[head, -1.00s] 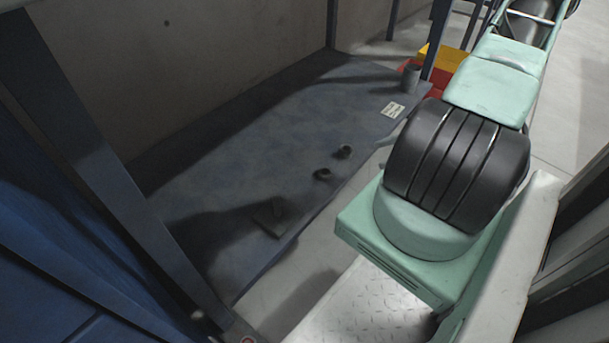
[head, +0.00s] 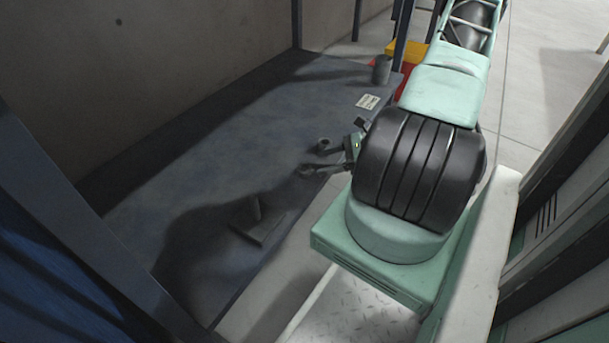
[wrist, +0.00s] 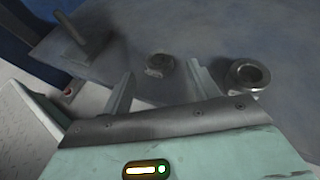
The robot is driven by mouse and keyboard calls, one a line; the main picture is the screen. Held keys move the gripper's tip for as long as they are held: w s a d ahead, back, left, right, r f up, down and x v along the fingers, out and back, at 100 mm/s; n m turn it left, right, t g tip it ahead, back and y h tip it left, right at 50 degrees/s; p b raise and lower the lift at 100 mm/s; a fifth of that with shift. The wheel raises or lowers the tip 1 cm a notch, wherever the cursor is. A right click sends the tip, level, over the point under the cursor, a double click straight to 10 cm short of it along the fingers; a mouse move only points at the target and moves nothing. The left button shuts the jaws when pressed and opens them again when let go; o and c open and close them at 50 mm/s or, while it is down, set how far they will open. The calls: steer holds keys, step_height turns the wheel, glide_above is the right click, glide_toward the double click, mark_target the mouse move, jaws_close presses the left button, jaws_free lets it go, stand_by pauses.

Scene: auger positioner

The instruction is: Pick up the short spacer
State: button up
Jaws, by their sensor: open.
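Two dark ring-shaped pieces stand on the grey-blue bench top (head: 200,150). One, the lower-looking piece and likely the short spacer (wrist: 159,66), shows between and beyond my fingertips in the wrist view. The other, a ring with a wide open bore (wrist: 247,76), is right of my right finger there. It also shows in the head view (head: 323,144). My gripper (head: 317,161) is open and empty, low over the bench's front edge, its fingers pointing at the pieces. In the head view my fingers partly cover the likely short spacer.
An upright post on a flat base (head: 257,227) stands on the bench toward the lower left. A grey cup (head: 381,70) and a white label card (head: 367,101) are at the far end. A yellow bin (head: 405,49) sits beyond. The bench's middle is clear.

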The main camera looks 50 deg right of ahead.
mark_target(311, 168)
steer(key=b+x, duration=0.4)
steer(key=shift+a+f, duration=0.15)
steer(key=shift+f, duration=0.25)
steer(key=shift+w+a, duration=0.25)
steer(key=shift+w, duration=0.15)
steer(key=c, duration=1.1)
